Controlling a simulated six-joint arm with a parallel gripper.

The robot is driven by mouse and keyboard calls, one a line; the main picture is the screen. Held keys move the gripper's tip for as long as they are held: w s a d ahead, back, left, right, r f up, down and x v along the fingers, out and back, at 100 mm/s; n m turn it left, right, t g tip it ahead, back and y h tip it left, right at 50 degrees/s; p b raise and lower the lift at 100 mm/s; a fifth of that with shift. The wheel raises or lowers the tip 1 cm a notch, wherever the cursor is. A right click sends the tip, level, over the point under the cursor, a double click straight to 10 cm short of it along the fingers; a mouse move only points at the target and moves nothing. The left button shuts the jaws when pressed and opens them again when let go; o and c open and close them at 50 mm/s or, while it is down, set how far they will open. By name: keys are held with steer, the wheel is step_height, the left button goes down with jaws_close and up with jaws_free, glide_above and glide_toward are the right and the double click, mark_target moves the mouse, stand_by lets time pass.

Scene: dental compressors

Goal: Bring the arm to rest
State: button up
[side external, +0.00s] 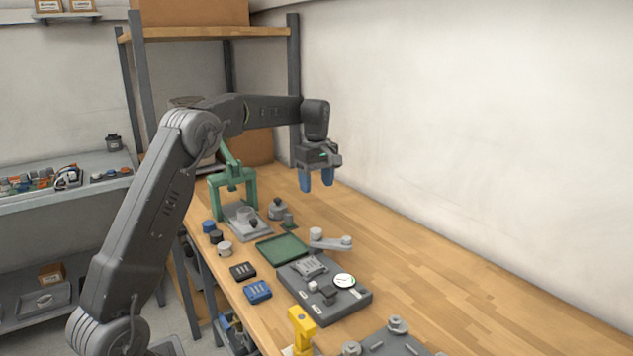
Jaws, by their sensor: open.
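My gripper (317,181) hangs from my dark arm above the far part of the wooden bench (460,275). Its two blue fingers point down and stand apart, open, with nothing seen between them. It is above and to the right of a green press frame (215,199) and well above the parts on the bench.
A grey unit with a white dial (344,281), a green tray (282,248), blue and black blocks, and a yellow fixture (301,322) stand along the bench. Shelving (293,90) and a wall are behind. The bench's right side is clear.

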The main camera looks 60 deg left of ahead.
steer(key=shift+d, duration=0.1)
steer(key=s+d+r+m+t, duration=0.2)
steer(key=s+d+r+m, duration=0.25)
steer(key=s+d, duration=0.3)
steer(key=s+d+r+m+t, duration=0.1)
steer(key=s+d+r+m, duration=0.2)
steer(key=s+d+m, duration=0.4)
steer(key=s+d+f+m+t, duration=0.1)
steer(key=s+d+f+m, duration=0.1)
steer(key=s, duration=0.5)
steer(key=s+d+f+m+t, duration=0.1)
steer(key=s+d+f+m, duration=0.2)
steer(key=s+d, duration=0.4)
steer(key=shift+s+d+f+m+t, duration=0.2)
steer(key=shift+s+f+m+t, duration=0.1)
steer(key=shift+m, duration=0.55)
